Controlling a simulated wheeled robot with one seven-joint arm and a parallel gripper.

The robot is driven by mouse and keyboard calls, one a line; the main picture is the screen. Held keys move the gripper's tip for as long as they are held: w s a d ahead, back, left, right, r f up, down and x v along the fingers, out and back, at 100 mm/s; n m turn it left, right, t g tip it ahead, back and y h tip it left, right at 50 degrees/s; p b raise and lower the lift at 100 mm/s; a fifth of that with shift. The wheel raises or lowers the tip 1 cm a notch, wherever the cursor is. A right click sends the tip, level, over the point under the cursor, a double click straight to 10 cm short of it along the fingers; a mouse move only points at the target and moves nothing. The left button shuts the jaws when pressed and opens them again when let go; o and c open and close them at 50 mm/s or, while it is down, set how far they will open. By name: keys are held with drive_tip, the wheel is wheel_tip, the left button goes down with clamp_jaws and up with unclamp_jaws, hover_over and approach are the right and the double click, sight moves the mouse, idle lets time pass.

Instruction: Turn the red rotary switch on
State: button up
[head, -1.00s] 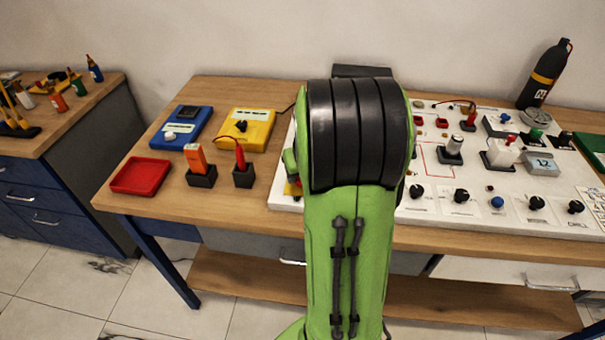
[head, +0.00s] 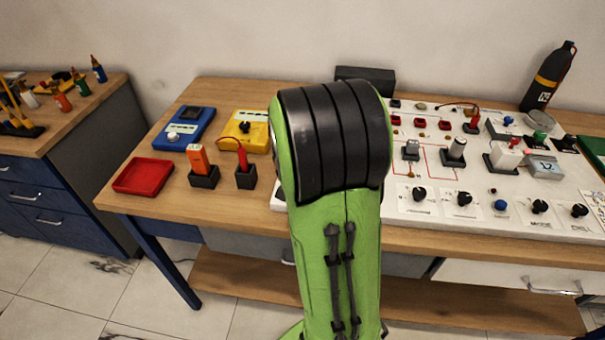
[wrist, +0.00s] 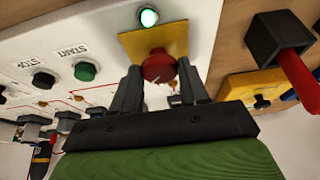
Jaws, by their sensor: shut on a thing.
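The red rotary switch (wrist: 158,66) is a round red knob with a light pointer mark, on a yellow plate (wrist: 133,43) in the wrist view. My gripper (wrist: 160,75) is shut on the red knob, with one dark finger on each side of it. A lamp (wrist: 148,16) beside the yellow plate is lit green-white. In the head view my green and black arm hides the switch and my gripper.
Green (wrist: 85,71) and black (wrist: 43,79) push buttons sit on the white panel (head: 400,225) near the switch. A black holder with a red-handled tool (wrist: 300,72) and a yellow meter (head: 244,130) stand beside the panel. A red tray (head: 144,176) lies at the table's left.

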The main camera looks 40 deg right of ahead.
idle(0.3)
drive_tip(key=o, duration=1)
drive_tip(key=shift+o, duration=0.2)
drive_tip(key=p+v, duration=0.4)
drive_tip(key=v, duration=1.1)
drive_tip(key=shift+s+r+p, duration=0.2)
drive_tip(key=shift+r+p, duration=0.15)
drive_tip(key=shift+p, duration=0.05)
drive_tip(key=shift+a, duration=0.15)
